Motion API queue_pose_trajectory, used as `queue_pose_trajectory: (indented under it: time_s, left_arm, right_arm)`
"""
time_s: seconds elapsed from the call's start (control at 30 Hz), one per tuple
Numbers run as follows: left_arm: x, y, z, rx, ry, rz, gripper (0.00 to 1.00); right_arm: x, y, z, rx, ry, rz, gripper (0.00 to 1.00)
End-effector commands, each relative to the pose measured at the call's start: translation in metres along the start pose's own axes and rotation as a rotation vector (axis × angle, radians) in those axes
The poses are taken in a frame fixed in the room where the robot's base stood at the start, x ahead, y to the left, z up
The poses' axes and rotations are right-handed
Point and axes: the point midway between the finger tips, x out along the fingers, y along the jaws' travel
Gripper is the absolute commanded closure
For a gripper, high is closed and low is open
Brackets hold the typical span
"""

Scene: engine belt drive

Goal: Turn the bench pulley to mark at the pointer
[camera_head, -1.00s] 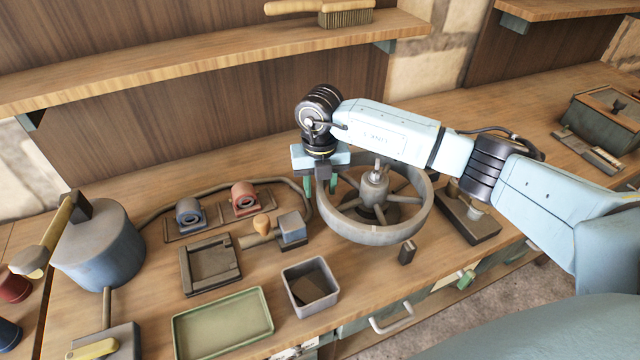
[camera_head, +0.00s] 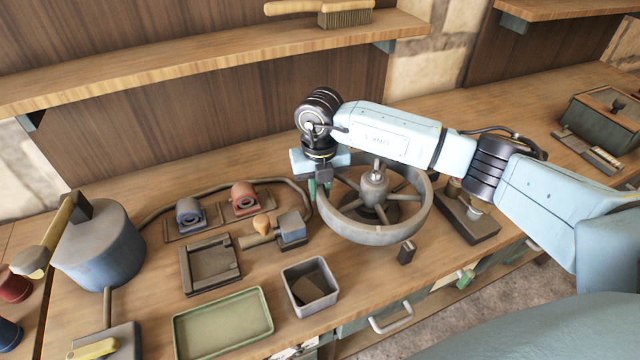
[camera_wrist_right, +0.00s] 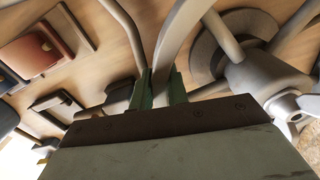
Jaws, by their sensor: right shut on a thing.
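The bench pulley (camera_head: 375,233) is a grey spoked wheel lying flat on the bench, with a metal hub (camera_head: 374,183) at its centre. My right gripper (camera_head: 319,189) reaches down at the left side of the wheel. Its green fingers are shut on the rim, one on each side, as the right wrist view (camera_wrist_right: 161,88) also shows. A small dark upright block (camera_head: 406,252) stands in front of the rim, apart from it; it may be the pointer. I cannot make out the mark clearly. My left gripper is not in view.
A grey hose (camera_head: 262,179) curves close to the wheel's left side. An open grey box (camera_head: 310,286) and a green tray (camera_head: 222,322) stand at the front left. A dark stand (camera_head: 468,222) sits close on the right. A shelf (camera_head: 210,55) runs above the back.

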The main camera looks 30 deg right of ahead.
Motion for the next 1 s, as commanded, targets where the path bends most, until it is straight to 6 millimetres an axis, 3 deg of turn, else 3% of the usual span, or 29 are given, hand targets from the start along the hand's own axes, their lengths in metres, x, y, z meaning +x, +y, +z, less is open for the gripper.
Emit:
queue_pose_trajectory:
  time_s: [0.6,1.0]
  left_arm:
    - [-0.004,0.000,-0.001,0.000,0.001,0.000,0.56]
    - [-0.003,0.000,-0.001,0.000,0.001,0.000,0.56]
  right_arm:
    - [-0.002,0.003,-0.045,-0.395,-0.005,0.003,1.00]
    - [-0.002,0.002,-0.053,-0.473,-0.007,0.004,1.00]
